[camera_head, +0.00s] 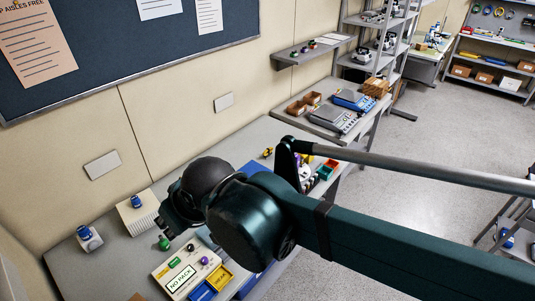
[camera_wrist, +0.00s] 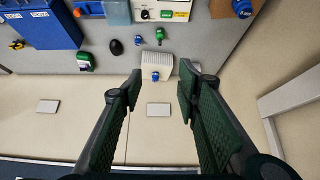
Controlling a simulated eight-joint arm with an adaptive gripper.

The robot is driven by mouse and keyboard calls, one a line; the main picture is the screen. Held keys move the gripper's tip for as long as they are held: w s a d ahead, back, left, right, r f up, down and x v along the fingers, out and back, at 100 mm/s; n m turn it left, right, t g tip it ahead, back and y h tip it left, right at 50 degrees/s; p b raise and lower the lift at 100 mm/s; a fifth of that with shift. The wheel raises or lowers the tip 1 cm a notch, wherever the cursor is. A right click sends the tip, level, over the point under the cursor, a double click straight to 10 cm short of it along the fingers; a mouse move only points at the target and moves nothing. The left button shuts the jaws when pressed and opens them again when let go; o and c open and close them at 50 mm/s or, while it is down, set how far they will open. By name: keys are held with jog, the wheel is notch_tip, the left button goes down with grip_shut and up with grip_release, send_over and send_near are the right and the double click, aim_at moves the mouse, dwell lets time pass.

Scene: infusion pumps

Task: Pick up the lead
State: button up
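I cannot make out for certain which thing is the lead. Small items stand on the grey bench (camera_head: 120,262): a green knob-like piece (camera_head: 164,242), which also shows in the wrist view (camera_wrist: 160,35), a small blue piece (camera_wrist: 138,40) and a black rounded piece (camera_wrist: 116,47). A white ribbed block (camera_head: 147,215) with a blue piece on top (camera_head: 136,201) stands near the wall; in the wrist view the block (camera_wrist: 157,61) lies beyond my fingertips. My gripper (camera_wrist: 160,88) is open and empty, above the bench's wall side. In the head view my arm hides part of the bench.
A white-and-blue item (camera_head: 88,237) sits at the left end. A blue box (camera_wrist: 48,22) shows in the wrist view. The wall (camera_head: 60,215) rises behind the bench.

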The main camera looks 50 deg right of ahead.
jog(key=shift+c, duration=0.6)
jog(key=w+d+r+m+g+h, duration=0.1)
jog(key=w+d+r+m, duration=0.15)
jog(key=w+d, duration=0.5)
jog(key=w+d+r+m+g, duration=0.1)
jog(key=w+d+r+m, duration=0.15)
jog(key=w+d, duration=0.45)
jog(key=w+d+f+m+g+b, duration=0.1)
jog(key=w+d+f+m, duration=0.2)
jog(key=w+d, duration=0.45)
jog(key=w+d+f+m+g, duration=0.1)
jog(key=w+d+f+m, duration=0.3)
jog(key=d, duration=0.6)
jog(key=m+g+y, duration=0.1)
jog(key=m+g, duration=0.2)
jog(key=m, duration=0.3)
send_over(268, 149)
jog(key=f, duration=2.6)
jog(key=shift+w+a+b, duration=0.15)
jog(key=shift+w+b, duration=0.1)
jog(key=shift+b, duration=0.1)
jog(key=shift+s+d+f, duration=0.1)
jog(key=shift+d+f, duration=0.1)
jog(key=shift+d, duration=0.05)
